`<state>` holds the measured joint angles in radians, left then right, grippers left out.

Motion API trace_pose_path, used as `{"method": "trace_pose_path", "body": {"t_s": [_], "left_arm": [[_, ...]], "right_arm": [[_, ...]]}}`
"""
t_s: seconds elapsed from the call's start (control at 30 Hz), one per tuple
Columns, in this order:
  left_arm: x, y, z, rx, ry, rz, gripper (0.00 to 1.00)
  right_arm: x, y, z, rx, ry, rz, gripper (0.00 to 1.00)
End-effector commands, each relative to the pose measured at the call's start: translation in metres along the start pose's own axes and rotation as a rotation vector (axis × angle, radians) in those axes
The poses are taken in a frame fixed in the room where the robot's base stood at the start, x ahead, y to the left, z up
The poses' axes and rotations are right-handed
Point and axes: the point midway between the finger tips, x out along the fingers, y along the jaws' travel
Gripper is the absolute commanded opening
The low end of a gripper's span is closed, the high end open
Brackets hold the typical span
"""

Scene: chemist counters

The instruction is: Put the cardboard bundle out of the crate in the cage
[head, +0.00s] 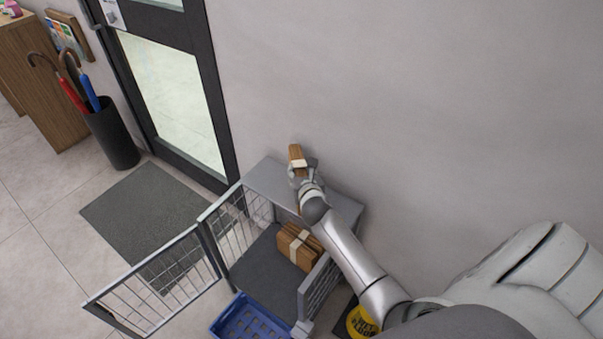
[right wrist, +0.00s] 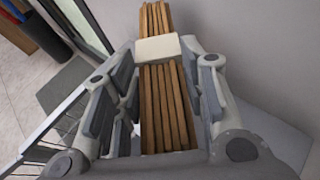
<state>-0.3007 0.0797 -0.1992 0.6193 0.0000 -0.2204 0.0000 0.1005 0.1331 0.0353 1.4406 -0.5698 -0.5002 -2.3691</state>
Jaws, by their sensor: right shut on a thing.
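My right gripper (head: 303,175) is shut on a brown cardboard bundle (head: 296,154) with a pale band. The bundle is up at the cage's back edge, near the wall. In the right wrist view the bundle (right wrist: 164,110) stands between the fingers, its layers running lengthwise. The grey wire cage (head: 262,172) has its gate swung out to the left. Another banded cardboard bundle (head: 299,248) lies inside on the dark cage floor. The blue crate (head: 250,318) is at the bottom edge, partly cut off; its visible part looks empty. My left gripper is not in view.
The open cage gate (head: 150,280) reaches out over the floor. A dark mat (head: 135,208) lies before the glass door (head: 175,90). An umbrella stand (head: 112,135) is at the left. A yellow object (head: 360,322) is beside my right arm. A plain wall is behind.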

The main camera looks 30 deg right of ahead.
Motion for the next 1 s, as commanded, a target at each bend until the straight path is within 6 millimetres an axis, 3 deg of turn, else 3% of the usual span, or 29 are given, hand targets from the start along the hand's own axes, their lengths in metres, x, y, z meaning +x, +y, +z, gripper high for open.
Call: {"method": "trace_pose_path", "body": {"t_s": [0.07, 0.1, 0.23, 0.67, 1.0], "left_arm": [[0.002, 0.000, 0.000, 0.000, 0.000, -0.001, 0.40], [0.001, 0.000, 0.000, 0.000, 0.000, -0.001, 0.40], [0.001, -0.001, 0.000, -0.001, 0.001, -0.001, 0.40], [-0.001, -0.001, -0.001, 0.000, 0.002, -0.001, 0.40], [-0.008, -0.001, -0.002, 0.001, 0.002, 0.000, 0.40]], "right_arm": [[0.001, 0.000, -0.002, -0.001, -0.002, 0.001, 0.00], [0.001, 0.000, -0.002, 0.000, 0.000, 0.000, 0.44], [0.001, 0.000, -0.002, 0.000, 0.001, 0.000, 0.60], [-0.004, 0.000, 0.000, -0.001, 0.002, 0.000, 0.60], [-0.053, -0.001, 0.001, -0.002, 0.000, 0.001, 0.60]]}}
